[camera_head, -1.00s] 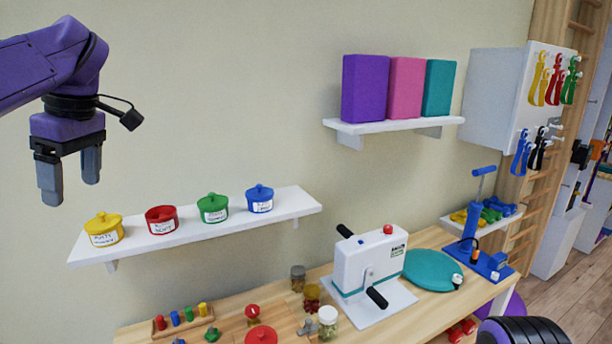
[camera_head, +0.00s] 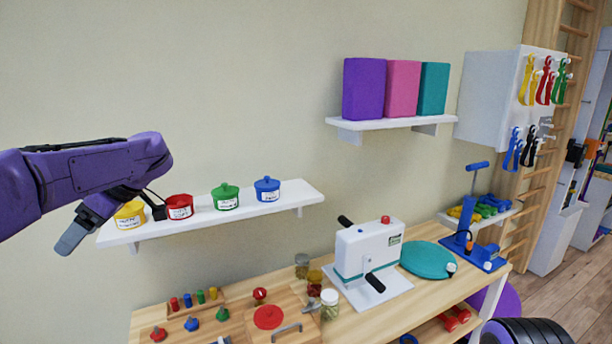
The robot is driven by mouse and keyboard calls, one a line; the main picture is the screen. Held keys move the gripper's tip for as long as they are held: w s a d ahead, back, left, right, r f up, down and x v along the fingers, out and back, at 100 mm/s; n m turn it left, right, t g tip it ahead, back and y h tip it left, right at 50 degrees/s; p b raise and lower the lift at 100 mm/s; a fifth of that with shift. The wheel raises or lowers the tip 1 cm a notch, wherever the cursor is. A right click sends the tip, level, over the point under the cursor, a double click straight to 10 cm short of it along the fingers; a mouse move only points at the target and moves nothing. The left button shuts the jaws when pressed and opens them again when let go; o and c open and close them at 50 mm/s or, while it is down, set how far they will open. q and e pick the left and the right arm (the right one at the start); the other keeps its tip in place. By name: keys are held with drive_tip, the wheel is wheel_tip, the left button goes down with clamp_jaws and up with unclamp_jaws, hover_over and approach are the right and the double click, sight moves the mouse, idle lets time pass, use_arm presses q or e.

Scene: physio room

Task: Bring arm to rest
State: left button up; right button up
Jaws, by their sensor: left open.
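My left arm comes in from the left edge, and its purple wrist is in front of the left end of the lower wall shelf. My left gripper (camera_head: 74,236) hangs at the end of it, tilted down and to the left, with nothing seen in its jaws. One grey finger shows clearly; the other is mostly hidden. It is open. The yellow pot (camera_head: 130,215) on the lower shelf is partly covered by my wrist. My right gripper is not in view.
The lower shelf (camera_head: 300,194) also holds a red pot (camera_head: 179,208), a green pot (camera_head: 226,198) and a blue pot (camera_head: 267,190). Below is a wooden bench (camera_head: 375,312) with a peg board, jars and a white cranked device (camera_head: 368,255).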

use_arm(q)
wheel_tip(320, 180, down, 21)
drive_tip(key=w+a+m+t+y, duration=0.1)
drive_tip(key=a+m+t+y, duration=0.1)
drive_tip(key=m+t+y, duration=0.5)
drive_tip(key=s+d+f+m+t+h, duration=0.2)
drive_tip(key=f, duration=0.5)
drive_tip(key=s+d+f+m+t+h, duration=0.1)
drive_tip(key=s+d+f+m+t, duration=0.15)
drive_tip(key=f, duration=0.55)
drive_tip(key=s+d+f+m+g+h, duration=0.1)
drive_tip(key=s+d+f+g+h, duration=0.25)
drive_tip(key=s, duration=0.55)
drive_tip(key=s+d+f+m+h+b, duration=0.1)
drive_tip(key=s+d+f+h, duration=0.25)
drive_tip(key=s+f, duration=0.45)
drive_tip(key=s+d+f+m+g+h, duration=0.1)
drive_tip(key=s+d+f+g+h, duration=0.3)
drive_tip(key=s, duration=0.6)
wheel_tip(320, 180, down, 11)
drive_tip(key=t+y+b, duration=0.1)
drive_tip(key=t+b, duration=0.1)
drive_tip(key=b, duration=0.8)
drive_tip(key=shift+w+d+t+y+b, duration=0.15)
drive_tip(key=shift+t+y+b, duration=0.15)
drive_tip(key=shift+b, duration=0.1)
